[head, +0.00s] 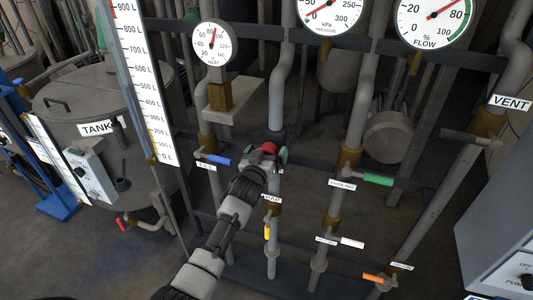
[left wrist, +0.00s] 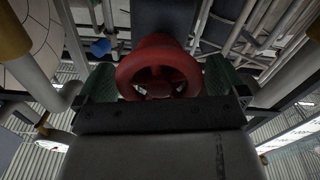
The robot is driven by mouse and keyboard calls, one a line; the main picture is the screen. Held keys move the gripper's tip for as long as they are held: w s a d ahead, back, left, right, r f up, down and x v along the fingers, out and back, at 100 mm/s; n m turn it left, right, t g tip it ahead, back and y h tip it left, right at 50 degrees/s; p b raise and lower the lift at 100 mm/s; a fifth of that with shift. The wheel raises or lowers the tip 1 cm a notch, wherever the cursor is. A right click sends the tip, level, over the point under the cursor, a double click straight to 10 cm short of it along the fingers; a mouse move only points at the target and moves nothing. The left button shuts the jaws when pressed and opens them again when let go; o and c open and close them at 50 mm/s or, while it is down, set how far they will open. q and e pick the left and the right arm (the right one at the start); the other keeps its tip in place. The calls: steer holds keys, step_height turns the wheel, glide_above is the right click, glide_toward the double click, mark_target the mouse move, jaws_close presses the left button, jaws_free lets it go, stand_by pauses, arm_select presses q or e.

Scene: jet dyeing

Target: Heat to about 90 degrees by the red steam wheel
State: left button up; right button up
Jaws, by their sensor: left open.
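The red steam wheel (left wrist: 158,68) fills the middle of the left wrist view, between the two green-padded fingers of my left gripper (left wrist: 160,85). A small part of the wheel (head: 267,148) shows in the head view, mostly hidden by my left gripper (head: 269,155). The gripper is open, with a finger on each side of the wheel; I cannot tell whether they touch it. The round heat gauge (head: 211,44) stands above on the panel, its red needle pointing nearly straight up; its small figures are hard to read. My right gripper is not in view.
A blue lever (head: 217,159) is left of the wheel, and a green lever (head: 378,180) is to the right. Yellow (head: 267,232), white (head: 352,243) and orange (head: 373,278) levers sit lower. The grey tank (head: 97,112) stands at left, a control box (head: 508,245) at right.

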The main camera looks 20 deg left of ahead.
arm_select(q)
steer(key=c, duration=0.9)
steer(key=shift+m, duration=0.3)
steer(key=m, duration=0.4)
steer(key=shift+d+m+b, duration=0.15)
steer(key=shift+m+b, duration=0.15)
steer(key=shift+b, duration=0.1)
steer(key=shift+d+f+m+b, duration=0.1)
steer(key=shift+m+b, duration=0.1)
steer(key=shift+m, duration=1.05)
steer(key=shift+d+m+b, duration=0.1)
steer(key=shift+m+b, duration=0.05)
steer(key=shift+m, duration=1.1)
steer(key=o, duration=0.9)
steer(key=shift+s, duration=0.1)
steer(key=s+b, duration=0.1)
steer(key=s, duration=0.9)
steer(key=shift+s+a, duration=0.2)
steer(key=shift+s, duration=0.15)
